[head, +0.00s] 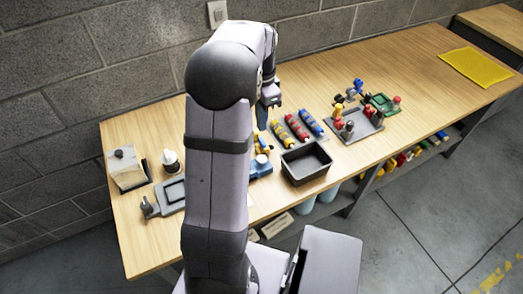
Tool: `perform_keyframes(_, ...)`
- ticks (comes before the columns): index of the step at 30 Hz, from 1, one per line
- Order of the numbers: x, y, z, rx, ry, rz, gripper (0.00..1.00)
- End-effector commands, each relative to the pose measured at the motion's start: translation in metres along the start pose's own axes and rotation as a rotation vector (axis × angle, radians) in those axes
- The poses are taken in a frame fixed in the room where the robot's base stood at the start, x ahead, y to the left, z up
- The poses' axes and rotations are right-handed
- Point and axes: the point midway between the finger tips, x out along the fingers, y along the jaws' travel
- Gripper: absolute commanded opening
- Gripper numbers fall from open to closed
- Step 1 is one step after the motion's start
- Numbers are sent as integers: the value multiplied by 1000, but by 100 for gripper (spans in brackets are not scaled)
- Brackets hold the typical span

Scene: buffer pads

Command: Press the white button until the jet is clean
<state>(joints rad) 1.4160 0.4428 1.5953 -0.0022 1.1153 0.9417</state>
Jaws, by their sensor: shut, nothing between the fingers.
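A small blue device (260,170) stands on the wooden table just right of my arm, with a pale round top (262,159) that looks like the white button. My arm hides part of the device. My gripper (262,124) points down above the table, behind the device and apart from the white top. Its fingers are shut and small in view, with nothing seen between them. No jet can be made out.
A dark open bin (297,180) stands right of the device. Yellow, red and blue cylinders (297,126) lie behind it. A grey tray (367,130) with coloured parts is further right. A white bottle (171,164) stands left of my arm. Table room is free at right.

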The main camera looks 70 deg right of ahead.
Motion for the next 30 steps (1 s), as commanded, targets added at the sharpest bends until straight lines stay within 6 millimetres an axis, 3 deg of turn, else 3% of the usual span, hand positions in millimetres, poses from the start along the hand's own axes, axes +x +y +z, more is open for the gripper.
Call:
perform_keyframes(8,26,1,1,-1,-3,4,0)
perform_keyframes(24,116,1,1,-1,-3,4,0)
perform_keyframes(30,133,0,0,-1,-1,1,0)
